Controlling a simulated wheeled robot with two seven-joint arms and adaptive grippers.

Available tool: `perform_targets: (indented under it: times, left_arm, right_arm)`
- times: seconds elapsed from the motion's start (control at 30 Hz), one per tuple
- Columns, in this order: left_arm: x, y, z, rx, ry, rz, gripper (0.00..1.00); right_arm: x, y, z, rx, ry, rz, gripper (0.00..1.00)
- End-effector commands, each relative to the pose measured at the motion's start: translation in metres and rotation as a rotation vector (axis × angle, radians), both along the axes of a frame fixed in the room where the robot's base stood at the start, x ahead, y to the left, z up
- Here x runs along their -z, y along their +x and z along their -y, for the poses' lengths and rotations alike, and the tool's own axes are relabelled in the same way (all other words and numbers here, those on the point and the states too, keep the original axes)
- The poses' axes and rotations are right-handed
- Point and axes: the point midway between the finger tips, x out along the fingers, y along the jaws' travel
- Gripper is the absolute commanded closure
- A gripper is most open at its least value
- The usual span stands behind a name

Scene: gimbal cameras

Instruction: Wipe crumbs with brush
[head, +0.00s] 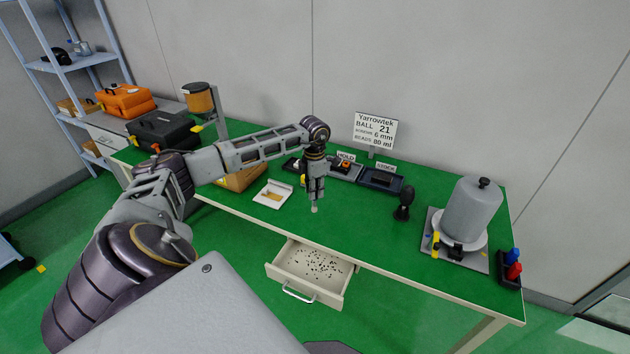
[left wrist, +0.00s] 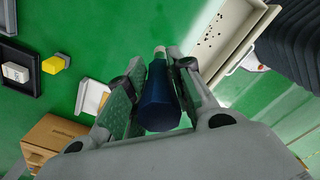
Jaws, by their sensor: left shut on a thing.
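My left gripper (head: 315,198) points down over the green table, behind the open drawer. It is shut on a brush with a dark blue handle (left wrist: 160,102). The brush's pale tip (head: 314,208) hangs below the fingers; it also shows in the left wrist view (left wrist: 160,51). I cannot tell whether the tip touches the table. Many small dark crumbs (head: 312,263) are scattered in the open cream drawer (head: 337,299); some also show in the left wrist view (left wrist: 215,28). My right gripper is not in view.
Trays with labels (head: 381,181) and a sign (head: 375,132) stand behind the gripper. A dark upright bulb (head: 404,203) and a large grey cylinder (head: 470,211) stand to the right. A cardboard box (head: 241,178) is at left. Table between gripper and cylinder is mostly clear.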

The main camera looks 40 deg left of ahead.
Motion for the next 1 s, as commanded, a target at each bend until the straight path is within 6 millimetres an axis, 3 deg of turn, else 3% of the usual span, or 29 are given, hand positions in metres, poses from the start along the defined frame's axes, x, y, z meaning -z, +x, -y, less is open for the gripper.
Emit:
perform_targets:
  times: [0.57, 1.0]
  left_arm:
    - [0.004, -0.003, 0.003, 0.004, -0.001, 0.0, 1.0]
    - [0.018, -0.002, 0.038, 0.034, -0.001, 0.0, 1.0]
  right_arm:
    - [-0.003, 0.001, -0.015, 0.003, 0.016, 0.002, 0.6]
    - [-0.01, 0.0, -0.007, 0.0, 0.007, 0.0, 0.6]
